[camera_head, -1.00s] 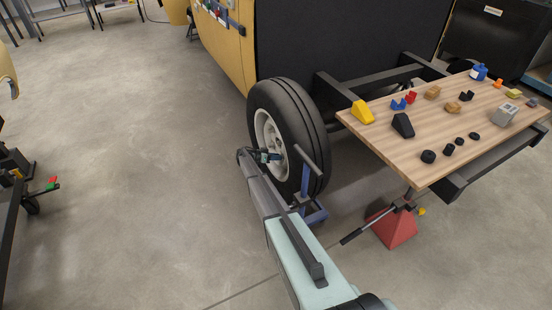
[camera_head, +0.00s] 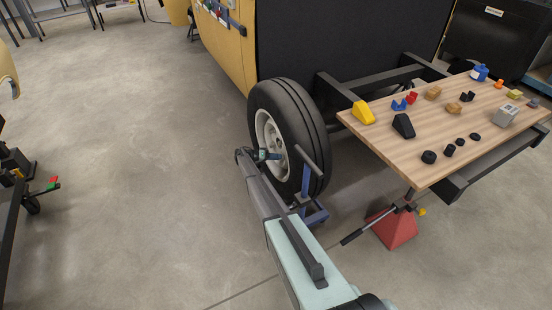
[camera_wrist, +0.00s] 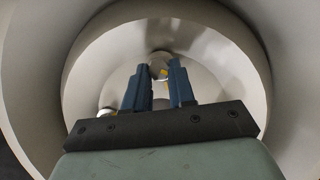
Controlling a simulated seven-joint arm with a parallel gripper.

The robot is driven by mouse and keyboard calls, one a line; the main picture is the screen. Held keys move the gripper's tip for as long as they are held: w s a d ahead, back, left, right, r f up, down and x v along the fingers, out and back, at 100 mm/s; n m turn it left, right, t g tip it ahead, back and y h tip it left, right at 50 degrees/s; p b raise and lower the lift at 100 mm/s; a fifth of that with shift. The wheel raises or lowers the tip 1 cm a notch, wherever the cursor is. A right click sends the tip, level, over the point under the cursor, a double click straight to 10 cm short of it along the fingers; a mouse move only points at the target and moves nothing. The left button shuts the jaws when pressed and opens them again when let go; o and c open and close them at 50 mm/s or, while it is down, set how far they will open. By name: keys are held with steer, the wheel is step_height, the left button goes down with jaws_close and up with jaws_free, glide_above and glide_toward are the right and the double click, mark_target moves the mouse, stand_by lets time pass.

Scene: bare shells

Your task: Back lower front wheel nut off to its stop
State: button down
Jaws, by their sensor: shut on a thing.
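The front wheel (camera_head: 315,125) has a black tyre and a pale dished rim (camera_head: 264,128). My gripper (camera_head: 277,155) reaches into the rim in the head view, and the nuts are too small to make out there. The fingers hide part of this nut. I cannot tell how far the held nut stands off the rim.
A blue stand (camera_head: 317,215) is beside the wheel's foot. A wooden table (camera_head: 400,155) with chocks and small parts stands at right, with a red jack stand (camera_head: 397,231) below.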

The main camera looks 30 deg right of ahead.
stand_by(0.3)
steer(key=c, duration=0.9)
jaws_free()
steer(key=shift+c, duration=0.2)
steer(key=shift+s, duration=0.1)
